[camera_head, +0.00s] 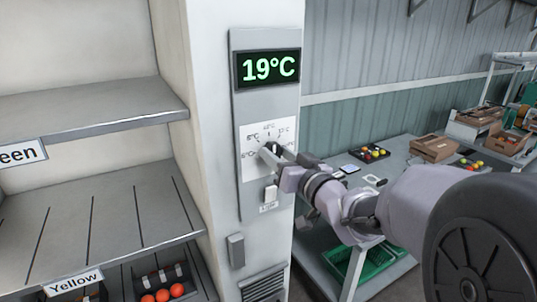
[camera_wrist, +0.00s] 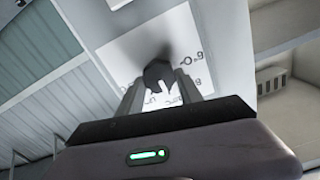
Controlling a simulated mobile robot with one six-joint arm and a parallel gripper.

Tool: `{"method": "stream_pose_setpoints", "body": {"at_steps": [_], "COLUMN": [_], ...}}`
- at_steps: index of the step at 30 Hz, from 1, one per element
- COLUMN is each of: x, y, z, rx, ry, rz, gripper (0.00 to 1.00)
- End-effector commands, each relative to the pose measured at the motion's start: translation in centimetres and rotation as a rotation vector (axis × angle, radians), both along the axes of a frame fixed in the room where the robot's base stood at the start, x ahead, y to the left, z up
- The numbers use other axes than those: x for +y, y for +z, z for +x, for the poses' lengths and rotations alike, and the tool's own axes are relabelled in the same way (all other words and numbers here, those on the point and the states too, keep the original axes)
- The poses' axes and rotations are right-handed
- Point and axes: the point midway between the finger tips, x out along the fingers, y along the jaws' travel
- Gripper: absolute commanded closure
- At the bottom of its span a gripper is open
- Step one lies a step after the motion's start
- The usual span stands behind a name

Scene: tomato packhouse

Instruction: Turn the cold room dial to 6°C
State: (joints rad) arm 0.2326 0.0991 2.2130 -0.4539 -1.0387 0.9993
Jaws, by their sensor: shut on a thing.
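The cold room control panel (camera_head: 252,212) is fixed to a white column. Its green display (camera_head: 268,68) reads 19°C. Below it, a white scale plate (camera_head: 256,134) carries temperature marks around a dark dial knob (camera_head: 270,149). My gripper (camera_head: 276,152) reaches in from the right and is shut on the knob. In the wrist view the dark knob (camera_wrist: 158,72) sits between the two fingers of my gripper (camera_wrist: 160,85), with the scale plate (camera_wrist: 112,52) behind it. The fingers partly hide the knob and the scale, so I cannot read the pointer's setting.
A small switch (camera_head: 270,193) sits just below the dial, close to my gripper. Shelves (camera_head: 100,120) with "een" and "Yellow" labels stand on the left.

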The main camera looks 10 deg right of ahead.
Motion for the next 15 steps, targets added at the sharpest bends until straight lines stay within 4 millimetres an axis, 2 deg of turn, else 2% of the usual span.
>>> {"method": "stream_pose_setpoints", "body": {"at_steps": [8, 15], "x": [0.05, 0.12], "y": [-0.34, -0.43], "z": [-0.01, -0.03], "rx": [-0.046, -0.113], "ry": [0.001, 0.001], "rz": [-0.135, -0.343], "gripper": [0.98, 0.98]}}
